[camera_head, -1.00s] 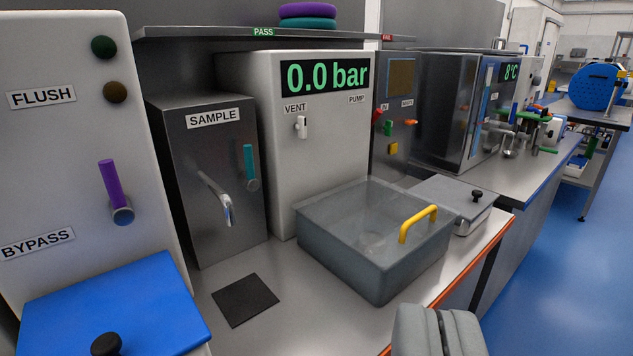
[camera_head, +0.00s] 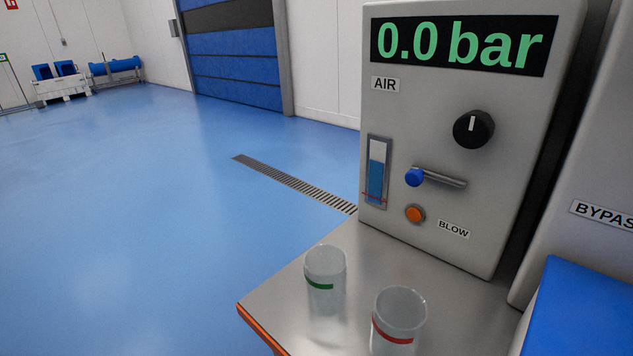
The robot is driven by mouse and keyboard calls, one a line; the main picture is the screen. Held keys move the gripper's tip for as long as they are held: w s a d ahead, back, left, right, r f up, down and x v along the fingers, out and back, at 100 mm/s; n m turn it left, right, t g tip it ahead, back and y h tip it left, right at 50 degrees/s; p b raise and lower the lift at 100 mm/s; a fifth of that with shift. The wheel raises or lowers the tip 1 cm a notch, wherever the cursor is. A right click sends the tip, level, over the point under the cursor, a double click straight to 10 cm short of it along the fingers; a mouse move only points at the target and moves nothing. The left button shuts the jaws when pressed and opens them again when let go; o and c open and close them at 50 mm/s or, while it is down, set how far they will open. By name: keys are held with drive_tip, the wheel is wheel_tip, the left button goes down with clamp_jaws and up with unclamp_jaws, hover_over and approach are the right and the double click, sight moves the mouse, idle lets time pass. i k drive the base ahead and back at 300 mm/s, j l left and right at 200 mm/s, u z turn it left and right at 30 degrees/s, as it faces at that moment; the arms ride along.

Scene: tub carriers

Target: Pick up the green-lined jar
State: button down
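The green-lined jar (camera_head: 326,270) is a clear, see-through jar with a green band around it. It stands upright on the steel bench top (camera_head: 300,310), near the bench's left end. A similar clear jar with a red line (camera_head: 400,308) stands to its right and nearer to me, with a small gap between them. The bottom of the red-lined jar is cut off by the frame edge. My gripper is not in view, so I cannot see whether it is open or shut.
Behind the jars stands a grey panel (camera_head: 415,240) reading 0.0 bar, with a protruding blue-tipped lever (camera_head: 440,179) and a black knob (camera_head: 474,129). A blue lid (camera_head: 585,310) is at the lower right. Open blue floor (camera_head: 150,220) lies left of the bench's orange edge.

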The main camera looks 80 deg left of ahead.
sight(326, 266)
drive_tip(key=k+j+u, duration=0.2)
drive_tip(key=k+u, duration=0.15)
drive_tip(key=k+j+u, duration=0.35)
drive_tip(key=k, duration=0.2)
drive_tip(key=k+j, duration=0.45)
